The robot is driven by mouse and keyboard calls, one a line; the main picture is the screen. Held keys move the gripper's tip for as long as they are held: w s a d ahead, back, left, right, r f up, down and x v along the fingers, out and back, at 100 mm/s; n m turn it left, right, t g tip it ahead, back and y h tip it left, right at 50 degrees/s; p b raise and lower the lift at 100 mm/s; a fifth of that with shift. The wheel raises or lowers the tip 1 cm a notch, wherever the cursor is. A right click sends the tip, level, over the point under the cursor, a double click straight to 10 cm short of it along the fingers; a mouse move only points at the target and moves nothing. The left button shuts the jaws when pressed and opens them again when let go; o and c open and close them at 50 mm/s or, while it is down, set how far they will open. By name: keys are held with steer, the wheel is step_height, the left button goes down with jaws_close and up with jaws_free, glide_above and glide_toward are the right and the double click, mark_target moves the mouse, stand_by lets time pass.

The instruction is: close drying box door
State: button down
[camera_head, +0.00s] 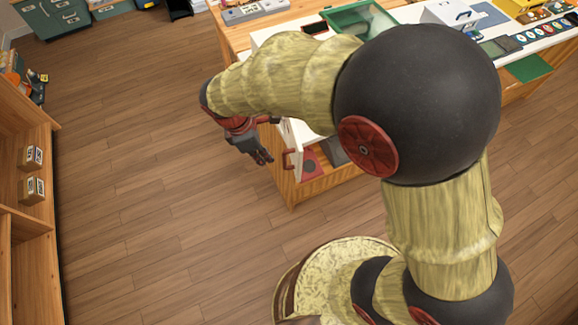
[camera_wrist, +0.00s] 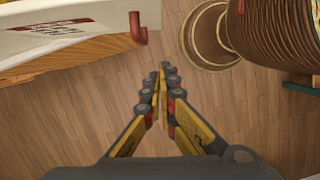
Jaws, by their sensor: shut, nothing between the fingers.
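The drying box door is a white panel (camera_head: 291,136) with a red handle (camera_head: 289,158), at the end of the wooden bench. It appears to stand open, with the inside partly visible beside it; my arm hides much of the box. My gripper (camera_head: 262,159) is shut and empty, just left of the handle and apart from it. In the wrist view, the shut fingertips (camera_wrist: 164,70) point over the bare floor. The white panel shows there at the upper left (camera_wrist: 65,38), with the red handle (camera_wrist: 138,28) at its right end, left of and beyond the fingertips.
The wooden bench (camera_head: 293,193) carries a green-framed tray (camera_head: 362,18) and several small items. A wooden shelf (camera_head: 30,190) stands at the far left. The wooden floor (camera_head: 150,150) between shelf and bench is clear. My round base shows in the wrist view.

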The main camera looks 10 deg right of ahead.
steer(key=b, duration=0.2)
glide_above(287, 168)
steer(key=s+a, duration=0.3)
steer(key=a, duration=0.1)
steer(key=a+f+x, duration=0.1)
steer(key=a+x, duration=0.1)
steer(key=x, duration=0.8)
steer(key=shift+d+r, duration=0.3)
steer(key=shift+d, duration=0.5)
steer(key=shift+d+r, duration=0.25)
steer(key=shift+d, duration=0.55)
steer(key=shift+s, duration=0.1)
